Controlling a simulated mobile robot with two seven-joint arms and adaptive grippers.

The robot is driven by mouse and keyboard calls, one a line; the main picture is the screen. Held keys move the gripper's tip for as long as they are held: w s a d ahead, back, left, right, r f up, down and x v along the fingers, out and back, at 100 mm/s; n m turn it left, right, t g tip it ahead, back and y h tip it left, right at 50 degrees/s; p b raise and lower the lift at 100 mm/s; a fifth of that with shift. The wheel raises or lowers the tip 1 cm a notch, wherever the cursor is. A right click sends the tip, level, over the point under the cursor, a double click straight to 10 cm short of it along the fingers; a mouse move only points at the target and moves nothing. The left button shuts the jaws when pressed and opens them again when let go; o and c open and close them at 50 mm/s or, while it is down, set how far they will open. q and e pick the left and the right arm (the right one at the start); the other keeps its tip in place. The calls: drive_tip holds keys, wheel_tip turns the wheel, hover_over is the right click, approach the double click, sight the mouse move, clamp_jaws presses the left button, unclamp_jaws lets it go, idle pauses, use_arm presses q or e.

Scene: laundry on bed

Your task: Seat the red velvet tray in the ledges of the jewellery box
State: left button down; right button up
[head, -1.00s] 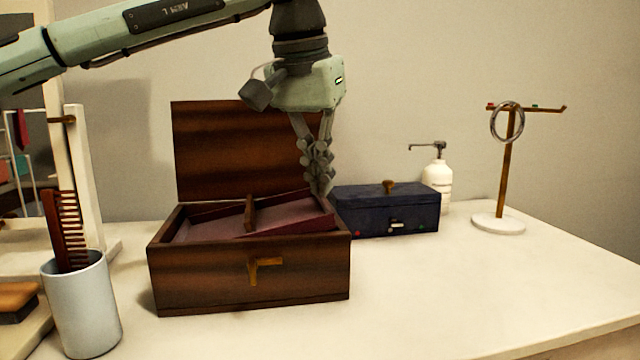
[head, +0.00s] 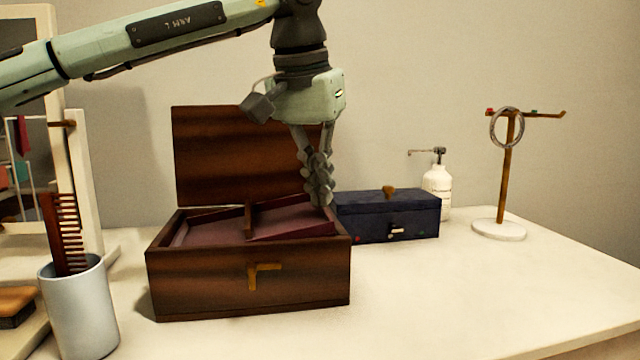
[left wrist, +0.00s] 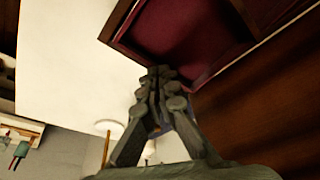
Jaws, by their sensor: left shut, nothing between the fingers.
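The wooden jewellery box (head: 200,285) stands on the table with its lid (head: 235,155) open at the back. The red velvet tray (head: 290,222) lies in the box mouth, with a divider across it. It looks slightly tilted, its right part around rim height. My left gripper (head: 324,200) points down at the tray's right end, shut and empty. In the left wrist view the fingertips (left wrist: 160,75) are at the tray's edge, next to the red velvet (left wrist: 180,35). I cannot tell whether they touch it. My right gripper is not in view.
A dark blue box (head: 405,220) stands close to the right of the jewellery box. A white pump bottle (head: 437,185) and a stand with a ring (head: 500,228) are further right. A cup (head: 80,315) with a comb stands at left. The front right table is clear.

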use_arm(q)
drive_tip(key=shift+f+b, duration=0.35)
drive_tip(key=shift+f, duration=0.45)
drive_tip(key=shift+r, duration=0.1)
wheel_tip(320, 180, up, 3)
drive_tip(key=p, duration=0.3)
